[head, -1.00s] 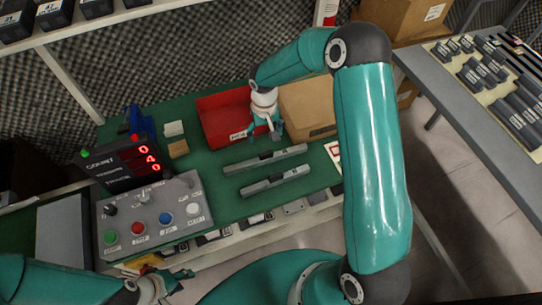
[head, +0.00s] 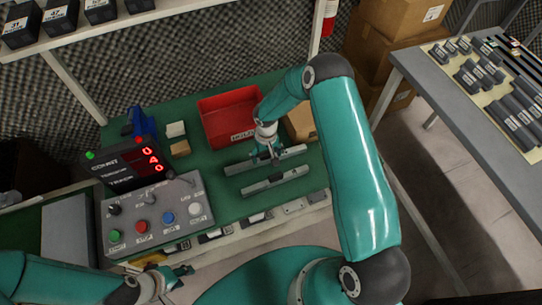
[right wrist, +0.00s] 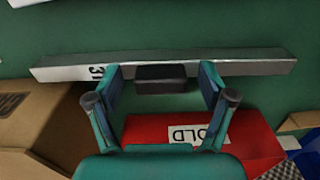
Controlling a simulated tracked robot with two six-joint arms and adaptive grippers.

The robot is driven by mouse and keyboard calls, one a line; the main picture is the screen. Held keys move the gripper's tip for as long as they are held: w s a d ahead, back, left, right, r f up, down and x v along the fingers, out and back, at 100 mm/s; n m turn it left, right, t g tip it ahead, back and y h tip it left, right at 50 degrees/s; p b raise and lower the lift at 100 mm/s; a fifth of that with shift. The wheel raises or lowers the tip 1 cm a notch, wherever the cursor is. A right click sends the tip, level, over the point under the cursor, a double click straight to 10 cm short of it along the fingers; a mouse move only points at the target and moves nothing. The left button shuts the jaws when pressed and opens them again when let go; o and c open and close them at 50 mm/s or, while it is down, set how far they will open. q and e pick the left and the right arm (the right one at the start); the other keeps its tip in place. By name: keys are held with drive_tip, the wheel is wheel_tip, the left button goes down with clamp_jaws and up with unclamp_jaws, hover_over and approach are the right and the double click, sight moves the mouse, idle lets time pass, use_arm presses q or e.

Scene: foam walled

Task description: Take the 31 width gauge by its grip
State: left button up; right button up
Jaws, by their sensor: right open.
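The 31 width gauge (head: 293,153) is a long grey bar on the green bench top, the farther of two similar bars. In the right wrist view the gauge (right wrist: 250,66) shows its "31" label left of a dark block grip (right wrist: 160,73). My right gripper (head: 269,157) is over the bar's middle. In the right wrist view its open fingers (right wrist: 160,84) stand on either side of the grip, with a gap at each side. My left gripper (head: 178,284) is empty at the bottom left, its fingers apart.
A second bar (head: 275,180) lies in front of the gauge. A red bin (head: 222,135) labelled HOLD and a cardboard box (head: 302,122) stand behind. A button panel (head: 154,215) and a red-digit counter (head: 128,164) are on the left. A grey table (head: 447,118) with dark blocks stands right.

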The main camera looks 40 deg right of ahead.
drive_tip(key=c, duration=1.4)
drive_tip(key=shift+r, duration=0.1)
